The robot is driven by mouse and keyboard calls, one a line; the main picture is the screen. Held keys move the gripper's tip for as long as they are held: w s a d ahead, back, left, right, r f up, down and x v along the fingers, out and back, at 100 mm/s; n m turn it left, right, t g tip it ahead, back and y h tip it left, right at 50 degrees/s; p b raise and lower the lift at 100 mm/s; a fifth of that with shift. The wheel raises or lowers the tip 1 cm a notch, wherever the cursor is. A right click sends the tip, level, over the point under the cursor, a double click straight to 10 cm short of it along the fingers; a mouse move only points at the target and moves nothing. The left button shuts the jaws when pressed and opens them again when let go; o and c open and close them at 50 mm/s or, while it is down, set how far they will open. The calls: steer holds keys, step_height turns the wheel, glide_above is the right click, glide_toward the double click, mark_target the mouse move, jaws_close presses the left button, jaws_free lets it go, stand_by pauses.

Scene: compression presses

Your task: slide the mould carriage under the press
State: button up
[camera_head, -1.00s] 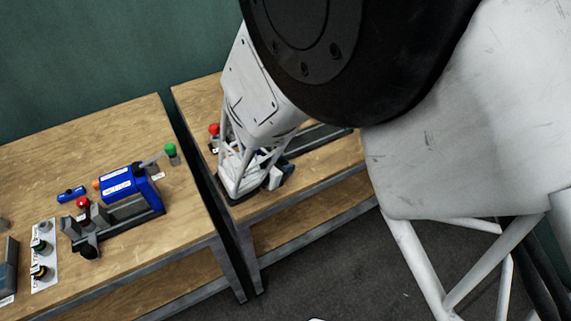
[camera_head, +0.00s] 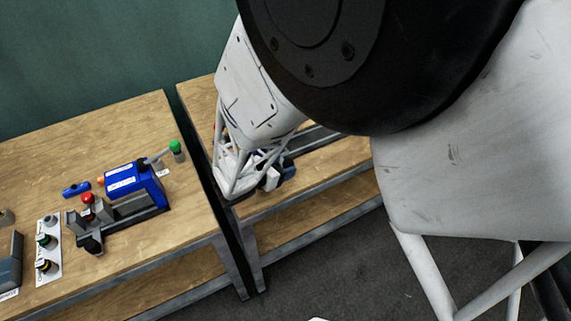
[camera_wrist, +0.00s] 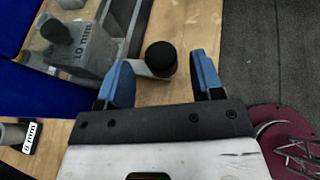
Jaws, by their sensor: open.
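In the wrist view, a black round knob (camera_wrist: 161,59) on a pale flat arm lies ahead of my gripper (camera_wrist: 162,68). My gripper is open, with one blue finger on each side of the knob's near end and a gap on both sides. A grey block marked "10 mm" (camera_wrist: 92,50) stands on a grey rail at upper left; I cannot tell whether it is the mould carriage. In the head view, my gripper (camera_head: 276,178) is low over the right bench (camera_head: 330,165), and my arm hides most of the press there.
A blue press (camera_head: 135,182) with a red knob (camera_head: 88,198) stands on the left bench (camera_head: 150,245), near a green-topped post (camera_head: 177,150). A narrow gap parts the benches. Dark floor (camera_wrist: 255,55) lies to the right in the wrist view. An "8 mm" label (camera_wrist: 32,137) shows lower left.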

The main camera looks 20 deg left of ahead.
steer(key=shift+v, duration=2.6)
steer(key=shift+w+d+r, duration=0.15)
steer(key=shift+d+r, duration=0.1)
steer(key=shift+d, duration=0.15)
steer(key=d+r+m+g, duration=0.4)
steer(key=d+r+m, duration=0.35)
steer(key=d, duration=0.45)
steer(key=d+r+m+g, duration=0.5)
steer(key=d+r+m, duration=0.25)
steer(key=d, duration=0.45)
steer(key=s+d+r+m+y, duration=0.6)
steer(key=s+d+r+m, duration=0.5)
steer(key=s+d+m, duration=0.3)
steer(key=shift+s+r+m+y, duration=0.35)
steer(key=shift+s+m, duration=0.25)
steer(key=shift+s, duration=0.1)
